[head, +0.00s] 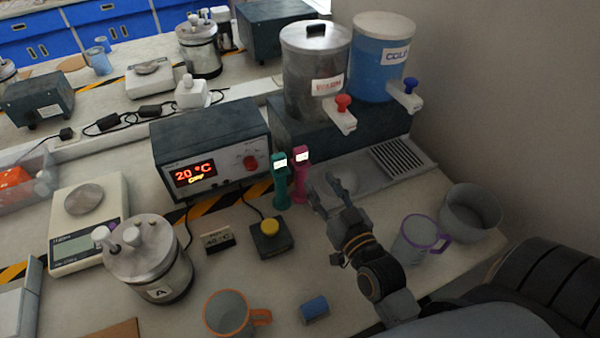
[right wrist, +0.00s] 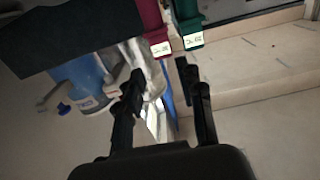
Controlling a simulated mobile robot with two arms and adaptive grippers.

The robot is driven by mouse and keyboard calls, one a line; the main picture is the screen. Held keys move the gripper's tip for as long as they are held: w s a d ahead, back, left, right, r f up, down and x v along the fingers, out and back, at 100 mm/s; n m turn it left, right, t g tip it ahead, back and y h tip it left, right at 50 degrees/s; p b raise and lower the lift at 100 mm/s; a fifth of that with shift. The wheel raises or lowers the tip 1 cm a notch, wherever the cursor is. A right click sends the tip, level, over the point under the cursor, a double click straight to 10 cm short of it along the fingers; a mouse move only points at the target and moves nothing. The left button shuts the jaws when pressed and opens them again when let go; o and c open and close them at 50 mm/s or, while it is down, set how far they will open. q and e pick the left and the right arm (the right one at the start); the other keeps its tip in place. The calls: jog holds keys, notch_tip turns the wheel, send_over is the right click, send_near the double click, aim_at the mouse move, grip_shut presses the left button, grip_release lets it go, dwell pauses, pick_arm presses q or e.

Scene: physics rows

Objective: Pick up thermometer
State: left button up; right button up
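Two slim handheld thermometers, one green (head: 281,186) and one magenta (head: 299,180), stand upright side by side on the bench, each with a small lit display at its top. In the right wrist view the magenta thermometer (right wrist: 151,22) and the green thermometer (right wrist: 187,22) show beyond the fingertips. My right gripper (head: 325,190) is just to the right of the magenta one, apart from it. Its two fingers (right wrist: 160,72) are spread with nothing held between them. My left gripper is not in view.
A heater box (head: 210,150) reading 20 °C stands left of the thermometers. Hot (head: 314,75) and cold (head: 380,60) dispensers stand behind. A yellow-button box (head: 272,244), orange-handled mug (head: 228,314), blue block (head: 314,309) and purple-rimmed mug (head: 417,242) lie around the near bench.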

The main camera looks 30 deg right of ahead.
aim_at(302, 157)
jog(key=w+p, duration=0.1)
jog(key=w, duration=0.4)
jog(key=shift+d+r, duration=0.1)
jog(key=shift+r, duration=0.05)
jog(key=w+p, duration=0.1)
jog(key=w, duration=0.2)
jog(key=shift+w+d, duration=0.1)
jog(key=shift+w, duration=0.2)
jog(key=shift+w+f, duration=0.2)
jog(key=shift+s, duration=0.15)
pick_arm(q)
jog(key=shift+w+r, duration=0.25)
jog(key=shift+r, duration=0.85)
pick_arm(e)
jog(key=c, duration=0.7)
